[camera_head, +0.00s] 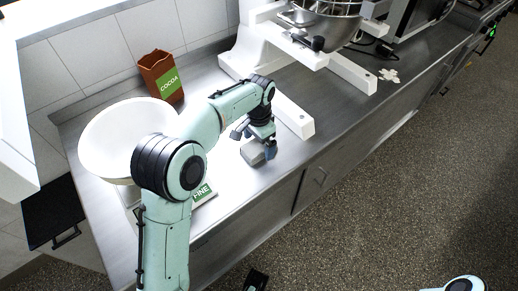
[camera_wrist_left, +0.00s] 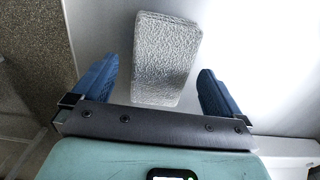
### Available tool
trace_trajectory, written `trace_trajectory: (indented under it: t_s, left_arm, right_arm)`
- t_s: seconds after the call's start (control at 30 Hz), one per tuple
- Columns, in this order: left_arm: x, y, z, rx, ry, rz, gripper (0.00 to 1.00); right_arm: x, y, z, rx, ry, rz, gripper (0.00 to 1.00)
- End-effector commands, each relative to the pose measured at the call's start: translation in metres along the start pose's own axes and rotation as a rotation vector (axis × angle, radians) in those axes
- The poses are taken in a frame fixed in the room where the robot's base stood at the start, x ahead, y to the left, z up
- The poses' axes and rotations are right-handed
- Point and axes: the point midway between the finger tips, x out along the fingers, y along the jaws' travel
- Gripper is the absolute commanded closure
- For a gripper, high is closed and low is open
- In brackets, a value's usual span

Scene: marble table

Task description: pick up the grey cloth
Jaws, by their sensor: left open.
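The grey cloth (camera_wrist_left: 166,58) is a folded, textured, block-shaped bundle on the metal counter. In the head view the cloth (camera_head: 252,153) lies near the counter's front edge, partly hidden by my left gripper (camera_head: 262,143). In the left wrist view my left gripper (camera_wrist_left: 158,70) is open, with one blue finger on each side of the cloth. Gaps show between both fingers and the cloth in that view. The height of the fingertips over the counter is hard to tell. My right gripper cannot be made out.
A white mixer stand (camera_head: 302,118) with a steel bowl (camera_head: 328,22) stands right of and behind the cloth. A brown cocoa box (camera_head: 162,80) and a large white bowl (camera_head: 112,128) are to the left. A green-labelled item (camera_head: 203,193) lies partly behind my arm. Small pale pieces (camera_head: 389,75) lie further right.

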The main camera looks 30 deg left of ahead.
Motion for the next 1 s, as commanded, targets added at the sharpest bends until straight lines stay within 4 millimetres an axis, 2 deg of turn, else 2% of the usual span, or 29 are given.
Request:
trace_trajectory:
  t_s: [0.03,0.13,0.37,0.4,0.57,0.87,1.0]
  left_arm:
    - [0.0089,0.0004,-0.0002,0.0,-0.002,0.001,0.0]
    - [0.0168,0.0003,-0.0002,0.0,-0.001,0.001,0.0]
    - [0.018,0.0001,-0.0005,0.0,0.001,0.0,0.0]
    - [0.0179,0.0002,-0.0005,0.001,0.001,0.0,0.03]
    - [0.0177,0.0002,-0.0006,0.001,0.001,0.0,0.55]
    - [0.0167,0.0001,-0.0007,0.001,0.002,0.0,0.56]
    - [0.0095,0.0001,-0.001,0.001,0.003,-0.001,0.56]
  right_arm:
    - [0.0021,0.0003,-0.0007,-0.001,0.001,-0.001,1.0]
    - [0.0029,0.0002,-0.0014,-0.001,0.004,-0.001,1.0]
    - [0.0025,0.0,-0.0016,-0.001,0.005,-0.002,1.0]
    - [0.0025,0.0,-0.0016,-0.001,0.005,-0.002,1.0]
    - [0.0025,0.0001,-0.0016,-0.001,0.005,-0.001,1.0]
    - [0.0024,0.0002,-0.0015,-0.001,0.004,-0.001,1.0]
    - [0.001,-0.0001,-0.0009,-0.001,0.003,-0.001,1.0]
